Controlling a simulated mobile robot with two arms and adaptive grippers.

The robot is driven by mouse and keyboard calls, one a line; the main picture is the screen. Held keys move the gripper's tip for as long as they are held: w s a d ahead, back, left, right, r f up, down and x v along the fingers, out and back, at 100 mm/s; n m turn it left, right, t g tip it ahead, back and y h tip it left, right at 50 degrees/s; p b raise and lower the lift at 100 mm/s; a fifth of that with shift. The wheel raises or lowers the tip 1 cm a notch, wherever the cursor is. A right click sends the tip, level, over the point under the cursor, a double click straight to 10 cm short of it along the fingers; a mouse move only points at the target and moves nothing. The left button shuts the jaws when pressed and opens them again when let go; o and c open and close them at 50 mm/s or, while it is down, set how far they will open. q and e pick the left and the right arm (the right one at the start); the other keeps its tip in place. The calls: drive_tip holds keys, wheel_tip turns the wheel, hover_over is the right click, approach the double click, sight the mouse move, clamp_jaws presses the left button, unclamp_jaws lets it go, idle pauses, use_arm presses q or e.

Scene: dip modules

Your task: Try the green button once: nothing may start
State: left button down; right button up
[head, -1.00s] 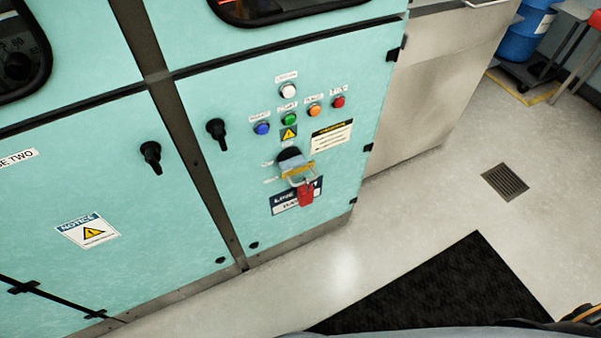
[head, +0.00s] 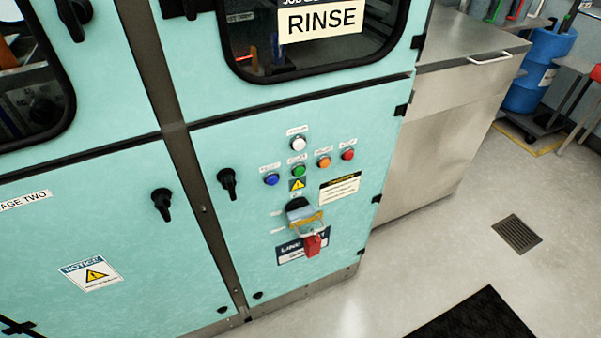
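The green button (head: 298,171) sits on the teal cabinet door (head: 350,240), in a row between a blue button (head: 271,179) and an orange button (head: 324,162). A red button (head: 347,155) is at the row's right end, and a white one (head: 298,144) sits above. Below the row, a switch (head: 300,212) has a yellow and grey piece over it, and a red padlock (head: 313,245) hangs from it. The padlock partly covers a dark label with "LINE" on it. Neither gripper is in view.
A window with a RINSE sign (head: 321,19) is above the panel. A steel counter (head: 440,120) stands to the right, with a blue drum (head: 538,70) beyond. The floor in front is clear, with a drain grate (head: 516,234) and a black mat (head: 475,318).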

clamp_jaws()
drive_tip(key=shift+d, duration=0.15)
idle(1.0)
